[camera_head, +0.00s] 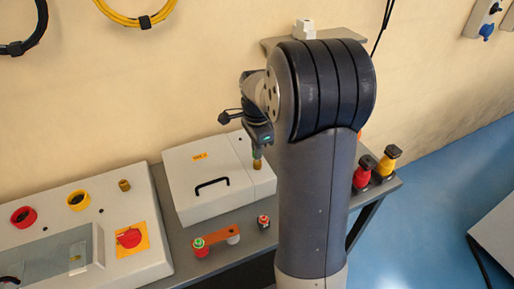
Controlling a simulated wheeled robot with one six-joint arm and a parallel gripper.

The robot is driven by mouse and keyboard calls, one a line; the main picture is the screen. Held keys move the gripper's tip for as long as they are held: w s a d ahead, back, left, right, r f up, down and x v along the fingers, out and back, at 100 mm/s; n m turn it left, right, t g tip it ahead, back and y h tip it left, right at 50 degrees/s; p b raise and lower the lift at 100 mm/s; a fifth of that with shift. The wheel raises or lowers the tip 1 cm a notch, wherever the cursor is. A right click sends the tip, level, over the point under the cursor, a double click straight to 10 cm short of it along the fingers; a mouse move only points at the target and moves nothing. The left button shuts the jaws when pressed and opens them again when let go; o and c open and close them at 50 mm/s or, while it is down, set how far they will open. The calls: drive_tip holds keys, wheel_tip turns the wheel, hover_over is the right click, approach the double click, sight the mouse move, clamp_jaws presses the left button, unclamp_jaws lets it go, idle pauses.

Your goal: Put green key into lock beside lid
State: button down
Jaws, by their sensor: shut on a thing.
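My gripper (258,144) points down over the right part of the white box, and my arm hides part of it. It is shut on the green key (257,153), of which only a small green piece shows below the fingers. The brass lock (257,164) stands just below the key, on the box top to the right of the lid. The key looks in line with the lock. I cannot tell whether it touches or sits inside it. The white lid (200,165) with its black handle (212,184) lies flat and looks closed.
A control panel (130,212) with another brass lock (124,185) and a red knob (128,238) stands at left. An orange bar (222,235) with a red-green button (200,247) lies in front. Red and yellow plugs (387,162) stand at right. My arm hides the table's middle.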

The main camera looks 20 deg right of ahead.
drive_tip(key=shift+f+b, duration=0.4)
drive_tip(key=shift+f, duration=0.3)
drive_tip(key=c, duration=1.5)
unclamp_jaws()
drive_tip(key=shift+r, duration=0.1)
wheel_tip(320, 180, up, 11)
drive_tip(key=shift+f, duration=0.1)
drive_tip(key=shift+f, duration=0.1)
